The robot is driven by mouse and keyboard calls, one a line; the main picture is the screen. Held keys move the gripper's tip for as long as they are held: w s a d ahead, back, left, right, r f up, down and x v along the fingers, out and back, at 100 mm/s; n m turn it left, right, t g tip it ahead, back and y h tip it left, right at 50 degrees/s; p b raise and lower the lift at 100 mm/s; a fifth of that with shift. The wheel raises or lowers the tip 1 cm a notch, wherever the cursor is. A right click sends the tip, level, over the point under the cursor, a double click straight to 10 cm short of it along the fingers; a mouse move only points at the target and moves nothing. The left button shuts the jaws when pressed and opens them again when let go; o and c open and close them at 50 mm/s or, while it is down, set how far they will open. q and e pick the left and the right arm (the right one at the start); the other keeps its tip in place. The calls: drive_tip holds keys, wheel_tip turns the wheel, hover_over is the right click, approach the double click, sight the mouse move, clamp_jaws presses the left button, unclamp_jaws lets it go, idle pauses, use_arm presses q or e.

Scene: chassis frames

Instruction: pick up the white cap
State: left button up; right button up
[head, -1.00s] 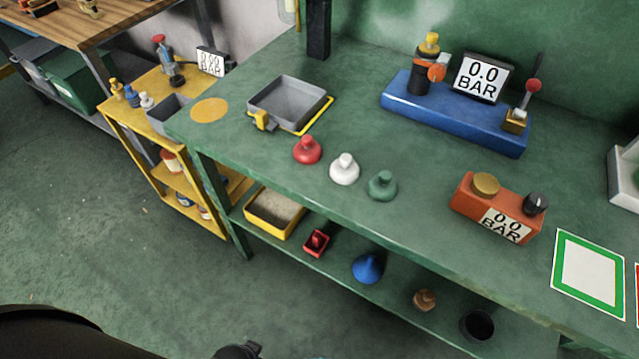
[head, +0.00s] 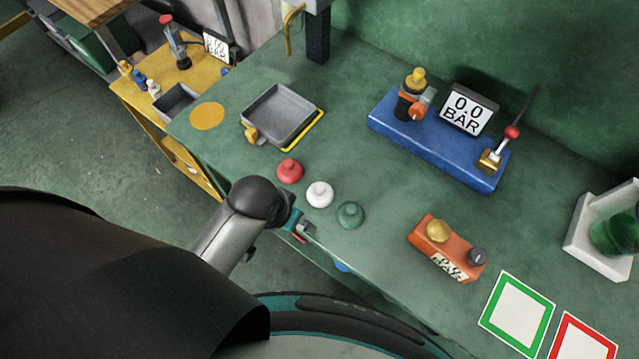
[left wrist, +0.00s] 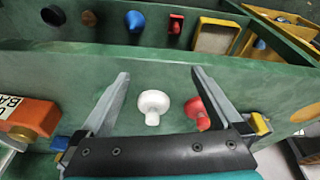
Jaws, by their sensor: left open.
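The white cap (head: 320,194) stands on the green bench between the red cap (head: 289,171) and the green cap (head: 350,215). My left gripper (head: 303,231) is at the bench's front edge, just short of the white cap and mostly hidden by my arm in the head view. In the left wrist view the left gripper (left wrist: 160,73) is open and empty. The white cap (left wrist: 153,104) shows between its fingers, apart from both. The red cap (left wrist: 196,110) is partly hidden by the right-hand finger. My right gripper is not in view.
A grey tray (head: 254,103) sits behind the caps to the left. A blue pressure station (head: 430,146) stands at the back. The lower shelf holds several small things.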

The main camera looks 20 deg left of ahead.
use_arm(q)
drive_tip(key=g+p, duration=0.1)
drive_tip(key=p, duration=0.2)
approach(321, 187)
drive_tip(key=s+d+f, duration=0.1)
drive_tip(key=d+f, duration=0.1)
wheel_tip(321, 187, up, 6)
drive_tip(key=w+a+g+y+p, duration=0.1)
drive_tip(key=w+g+p, duration=0.1)
drive_tip(key=shift+n, duration=0.4)
drive_tip(key=f+b, duration=0.1)
drive_tip(key=f, duration=0.4)
drive_tip(key=f+b, duration=0.1)
drive_tip(key=f, duration=0.9)
drive_tip(key=shift+w+a+b, duration=0.1)
drive_tip(key=shift+w+b, duration=0.25)
drive_tip(key=shift+b, duration=0.05)
drive_tip(key=c, duration=1.2)
drive_tip(key=shift+r, duration=0.1)
drive_tip(key=shift+c, duration=0.2)
